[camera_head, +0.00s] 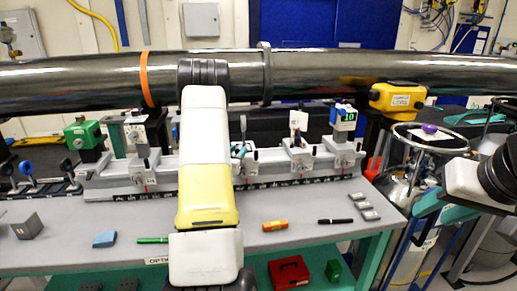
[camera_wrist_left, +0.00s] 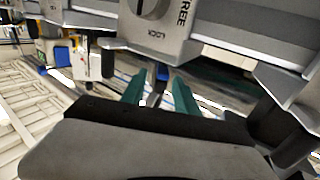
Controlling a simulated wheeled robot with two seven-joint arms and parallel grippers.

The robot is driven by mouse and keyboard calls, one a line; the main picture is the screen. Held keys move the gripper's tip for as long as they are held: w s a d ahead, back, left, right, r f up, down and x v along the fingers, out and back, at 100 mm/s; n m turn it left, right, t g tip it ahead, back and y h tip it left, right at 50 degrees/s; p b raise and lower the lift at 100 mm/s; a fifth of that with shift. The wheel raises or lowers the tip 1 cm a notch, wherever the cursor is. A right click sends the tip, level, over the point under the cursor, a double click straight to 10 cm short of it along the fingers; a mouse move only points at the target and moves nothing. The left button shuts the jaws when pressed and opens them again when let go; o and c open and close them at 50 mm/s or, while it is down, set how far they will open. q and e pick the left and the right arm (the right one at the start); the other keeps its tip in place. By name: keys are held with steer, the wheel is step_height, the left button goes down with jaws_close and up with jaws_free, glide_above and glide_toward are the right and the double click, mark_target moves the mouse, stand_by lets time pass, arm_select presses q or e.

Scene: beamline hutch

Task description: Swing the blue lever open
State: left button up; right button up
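No blue lever stands out clearly in either view. A carrier with a dial marked FREE and LOCK (camera_wrist_left: 155,15) fills the top of the left wrist view, with a dark lever-like post (camera_wrist_left: 107,62) at its lower left. My left gripper (camera_wrist_left: 161,92) has its two teal fingers apart, just below that carrier. Small grey and blue bits show between and behind the fingers; I cannot tell whether they touch. In the head view my left gripper (camera_head: 239,150) is mostly behind my arm, near the rail's middle.
A grey rail (camera_head: 270,170) with several carriers runs along the bench. A dark pipe (camera_head: 340,70) crosses above it. Blue-topped knobs (camera_head: 26,167) stand at left. A blue block (camera_head: 104,239), green pen (camera_head: 152,240) and orange item (camera_head: 275,226) lie in front; the bench between them is clear.

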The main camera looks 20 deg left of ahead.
arm_select(q)
steer(key=shift+w+a, duration=0.1)
steer(key=shift+w, duration=1.45)
jaws_close()
steer(key=m+h, duration=0.2)
steer(key=h, duration=0.1)
steer(key=shift+a+h, duration=0.15)
steer(key=shift+h, duration=0.15)
steer(key=shift+m+g+h, duration=0.5)
steer(key=shift+m+h, duration=0.8)
steer(key=shift+h, duration=0.5)
